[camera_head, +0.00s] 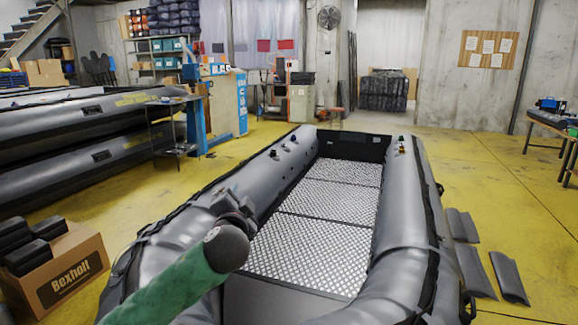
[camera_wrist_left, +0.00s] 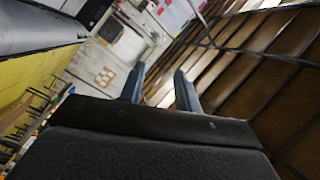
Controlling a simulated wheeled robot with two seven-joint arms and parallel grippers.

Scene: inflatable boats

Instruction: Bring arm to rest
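My left arm, in a green sleeve, comes in from the bottom left in the head view. Its gripper (camera_head: 232,203) is above the left tube of the grey inflatable boat (camera_head: 408,210), and the wrist partly hides it. In the left wrist view the two blue-grey fingers (camera_wrist_left: 160,88) stand apart with nothing between them. That view is tilted and looks toward the wall and the ceiling. My right arm and gripper are not in view.
An open cardboard box (camera_head: 72,272) with dark rolls stands at the lower left. Grey flat pieces (camera_head: 508,277) lie on the yellow floor to the right of the boat. More boats (camera_head: 85,140) are stacked at left. A table (camera_head: 555,125) stands at far right.

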